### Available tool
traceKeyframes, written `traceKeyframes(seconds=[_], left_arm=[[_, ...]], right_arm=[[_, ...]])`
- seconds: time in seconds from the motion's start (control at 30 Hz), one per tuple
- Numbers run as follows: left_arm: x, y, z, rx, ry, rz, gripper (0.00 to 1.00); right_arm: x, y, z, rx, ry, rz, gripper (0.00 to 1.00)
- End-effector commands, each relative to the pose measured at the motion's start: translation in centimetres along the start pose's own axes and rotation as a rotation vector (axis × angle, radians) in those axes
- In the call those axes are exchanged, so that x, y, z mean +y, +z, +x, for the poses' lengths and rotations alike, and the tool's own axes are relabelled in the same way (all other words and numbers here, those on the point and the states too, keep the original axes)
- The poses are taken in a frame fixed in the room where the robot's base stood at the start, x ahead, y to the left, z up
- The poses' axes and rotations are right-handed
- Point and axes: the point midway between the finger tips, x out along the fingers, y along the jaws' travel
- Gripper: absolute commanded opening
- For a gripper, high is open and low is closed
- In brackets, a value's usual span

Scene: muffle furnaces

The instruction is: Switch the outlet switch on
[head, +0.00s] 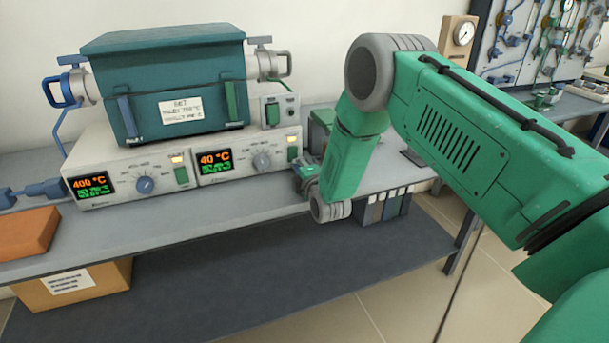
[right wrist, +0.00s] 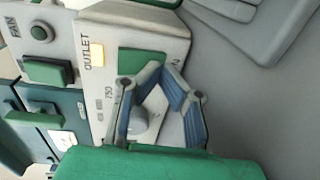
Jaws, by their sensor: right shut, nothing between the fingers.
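The outlet switch is a green rocker (right wrist: 140,62) in the right wrist view, beside the "OUTLET" label and a glowing amber lamp (right wrist: 97,54). In the head view the green switch (head: 292,154) is at the right end of the right control unit (head: 245,163), which reads 40 °C. My right gripper (head: 305,178) is just right of and below it, partly hidden by its own wrist. In the right wrist view the shut, empty fingers (right wrist: 163,72) overlap the switch's lower edge. I cannot tell if they touch it. My left gripper is not in view.
A grey dial (right wrist: 140,118) shows between the finger links. A fan switch (right wrist: 45,70) is on a nearby box. A teal furnace (head: 165,85) sits on the control units. An orange block (head: 27,231) lies at the bench's left. The bench front (head: 210,232) is clear.

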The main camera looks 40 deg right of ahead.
Motion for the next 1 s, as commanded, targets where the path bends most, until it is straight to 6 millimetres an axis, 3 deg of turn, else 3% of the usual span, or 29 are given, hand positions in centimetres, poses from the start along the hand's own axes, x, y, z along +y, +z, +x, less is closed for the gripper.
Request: traceKeyframes(seconds=[0.3,0.5,0.67,1.0], left_arm=[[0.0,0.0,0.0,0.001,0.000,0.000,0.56],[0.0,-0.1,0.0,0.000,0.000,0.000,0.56],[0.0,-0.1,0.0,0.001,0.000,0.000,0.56],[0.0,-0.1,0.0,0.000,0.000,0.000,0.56]], right_arm=[[-0.2,-0.1,-6.5,0.001,-0.005,-0.001,0.00],[-0.3,0.0,-9.5,0.001,-0.004,-0.001,0.00],[-0.3,0.0,-10.5,0.000,-0.003,0.000,0.00],[-0.2,0.0,-10.6,0.000,-0.002,0.000,0.00]])
